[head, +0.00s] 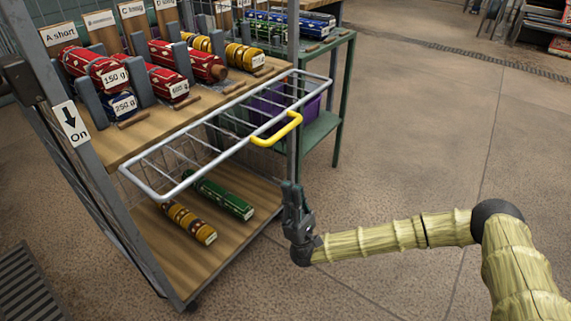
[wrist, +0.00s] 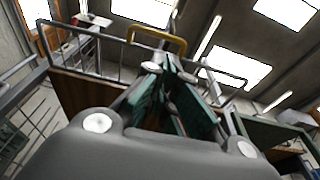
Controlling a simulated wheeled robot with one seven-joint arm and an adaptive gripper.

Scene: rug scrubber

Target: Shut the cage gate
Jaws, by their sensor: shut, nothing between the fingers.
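The cage gate (head: 205,170) is a silver wire frame at the front of the cage trolley. It lies folded out, roughly level, beyond the trolley's front edge. Its yellow handle (head: 277,131) sits on the outer rail. My gripper (head: 291,192) points up below and slightly right of the handle, outside the gate. Its fingers are together and hold nothing. In the wrist view, the yellow handle (wrist: 158,36) arches above the closed fingers (wrist: 172,65), with the gate rail behind them. I cannot tell the exact gap between fingertips and rail.
The upper wooden shelf (head: 112,150) holds several labelled red, blue and yellow rolls. The lower shelf (head: 165,245) holds a green roll (head: 221,196) and a yellow one (head: 188,222). A green table (head: 338,95) with a purple bin stands behind. Open floor lies to the right.

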